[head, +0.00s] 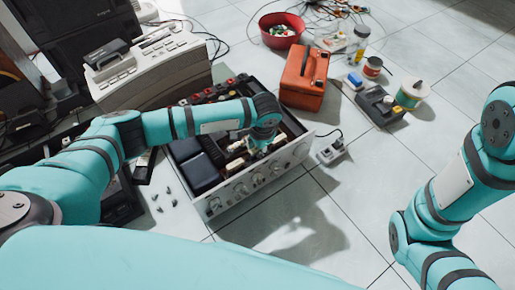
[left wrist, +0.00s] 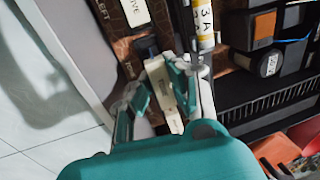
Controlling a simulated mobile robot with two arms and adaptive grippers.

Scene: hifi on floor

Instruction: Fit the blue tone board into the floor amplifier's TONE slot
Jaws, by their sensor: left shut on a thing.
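The floor amplifier (head: 225,197) lies open on the tiles in the head view, its knobbed silver front facing me. My left gripper (head: 262,140) reaches down into its right part. In the left wrist view the left gripper (left wrist: 168,92) is shut on a cream labelled piece (left wrist: 163,88), apparently the top of the tone board. The TONE slot cannot be made out. I cannot tell whether the board is seated. My right arm shows at the right, but its gripper is out of view.
A cream card labelled DRIVE (left wrist: 133,12) stands close beside the grip. An orange case (head: 303,82) stands behind the amplifier, with a red bowl (head: 281,30) beyond. A socket box (head: 332,152) is at the right. Small dark pieces lie front left. Floor at front right is clear.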

